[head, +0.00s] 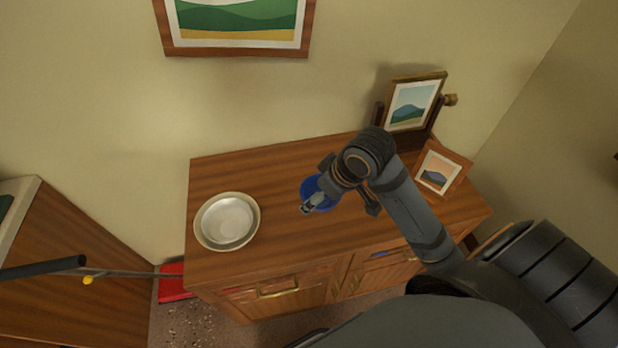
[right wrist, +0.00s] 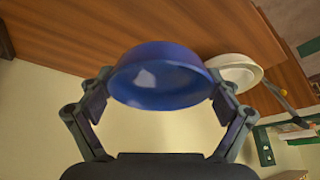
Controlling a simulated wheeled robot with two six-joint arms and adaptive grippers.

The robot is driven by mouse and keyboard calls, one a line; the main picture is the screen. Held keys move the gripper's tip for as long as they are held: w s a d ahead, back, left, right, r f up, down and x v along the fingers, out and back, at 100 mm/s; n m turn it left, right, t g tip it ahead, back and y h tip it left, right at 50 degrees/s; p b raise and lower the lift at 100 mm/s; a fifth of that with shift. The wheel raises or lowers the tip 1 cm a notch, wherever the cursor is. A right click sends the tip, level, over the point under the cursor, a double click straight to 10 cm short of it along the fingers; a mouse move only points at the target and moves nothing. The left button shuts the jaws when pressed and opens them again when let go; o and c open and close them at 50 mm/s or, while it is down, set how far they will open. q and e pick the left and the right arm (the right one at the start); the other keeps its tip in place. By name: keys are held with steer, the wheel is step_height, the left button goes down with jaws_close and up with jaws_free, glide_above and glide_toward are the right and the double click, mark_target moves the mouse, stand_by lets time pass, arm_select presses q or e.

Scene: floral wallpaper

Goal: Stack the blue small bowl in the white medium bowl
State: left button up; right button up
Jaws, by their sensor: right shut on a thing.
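The white medium bowl (head: 227,221) stands upright and looks empty on the left part of the wooden cabinet top. It also shows at the right in the right wrist view (right wrist: 236,70). The blue small bowl (head: 314,190) is right of the white bowl in the head view, partly hidden by my right gripper (head: 340,205). In the right wrist view the blue bowl (right wrist: 162,85) sits between the two fingers, which are shut on its sides. I cannot tell how far it is above the cabinet top. My left gripper is not in view.
The wooden cabinet top (head: 270,235) is clear between the bowls. Two framed pictures stand at its right end, a larger one (head: 413,104) and a smaller one (head: 440,171). A red dustpan (head: 173,283) is on the floor to the left.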

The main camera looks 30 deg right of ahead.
steer(key=shift+w+d+f, duration=0.15)
steer(key=shift+w+d, duration=0.1)
steer(key=shift+w, duration=0.05)
steer(key=shift+w+d+f, duration=0.1)
steer(key=shift+w+f, duration=0.15)
steer(key=shift+w, duration=0.35)
steer(key=shift+w+d+f, duration=0.1)
steer(key=shift+w+f, duration=0.1)
steer(key=shift+w, duration=0.35)
steer(key=w+f, duration=0.2)
steer(key=w, duration=0.1)
steer(key=w+d+f, duration=0.1)
steer(key=w+f, duration=0.4)
steer(key=w, duration=0.2)
steer(key=shift+d+f+p, duration=0.2)
steer(key=shift+f+p, duration=0.1)
steer(key=shift+f, duration=0.1)
steer(key=shift+w+f, duration=0.1)
steer(key=shift+f, duration=0.1)
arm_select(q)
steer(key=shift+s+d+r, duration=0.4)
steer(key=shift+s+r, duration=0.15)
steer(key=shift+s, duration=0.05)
arm_select(e)
steer(key=shift+w+f, duration=0.15)
steer(key=shift+f, duration=1.6)
arm_select(q)
steer(key=shift+p, duration=0.3)
arm_select(e)
steer(key=shift+f, duration=0.1)
